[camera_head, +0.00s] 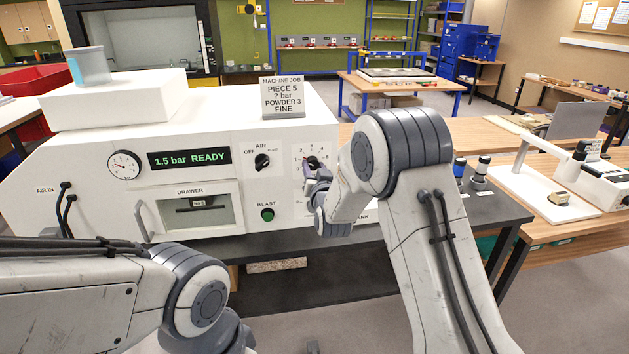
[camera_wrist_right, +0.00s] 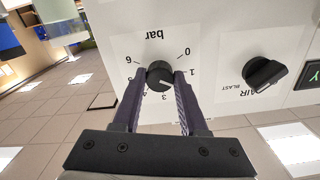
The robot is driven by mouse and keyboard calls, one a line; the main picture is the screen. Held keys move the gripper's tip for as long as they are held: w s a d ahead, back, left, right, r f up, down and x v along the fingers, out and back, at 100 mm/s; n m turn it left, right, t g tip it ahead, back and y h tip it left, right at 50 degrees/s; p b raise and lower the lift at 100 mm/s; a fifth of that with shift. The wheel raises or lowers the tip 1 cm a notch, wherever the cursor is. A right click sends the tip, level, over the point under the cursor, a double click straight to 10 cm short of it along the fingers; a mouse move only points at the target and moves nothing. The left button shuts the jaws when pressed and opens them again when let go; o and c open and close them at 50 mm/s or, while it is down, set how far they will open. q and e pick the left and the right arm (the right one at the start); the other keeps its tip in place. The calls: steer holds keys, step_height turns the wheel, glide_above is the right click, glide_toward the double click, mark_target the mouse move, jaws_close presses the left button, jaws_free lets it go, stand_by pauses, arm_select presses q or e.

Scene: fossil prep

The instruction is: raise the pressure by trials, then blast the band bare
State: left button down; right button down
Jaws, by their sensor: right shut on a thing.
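The white blasting machine (camera_head: 100,200) fills the left of the head view. Its display (camera_head: 190,158) reads "1.5 bar READY", beside a round gauge (camera_head: 124,165). My right gripper (camera_head: 312,178) is at the pressure dial on the machine's front. In the right wrist view its fingers are closed on the black pressure knob (camera_wrist_right: 159,75), one on each side; the scale around it is marked "bar". The AIR switch (camera_head: 262,161) and the green BLAST button (camera_head: 267,214) are left of it. The drawer (camera_head: 197,208) shows a dark window. My left gripper is out of sight.
A grey-blue cup (camera_head: 90,66) stands on the machine's top. Two small jars (camera_head: 480,170) stand right of my right arm. A white stand (camera_head: 540,185) is on the right table.

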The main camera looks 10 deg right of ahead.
steer(key=m+b, duration=0.2)
steer(key=b, duration=0.1)
steer(key=shift+f, duration=0.2)
steer(key=shift+r+m+b, duration=0.2)
steer(key=shift+m+b, duration=0.8)
steer(key=shift+c, duration=2.2)
jaws_free()
steer(key=s+b, duration=0.4)
steer(key=s, duration=0.6)
steer(key=shift+s, duration=0.3)
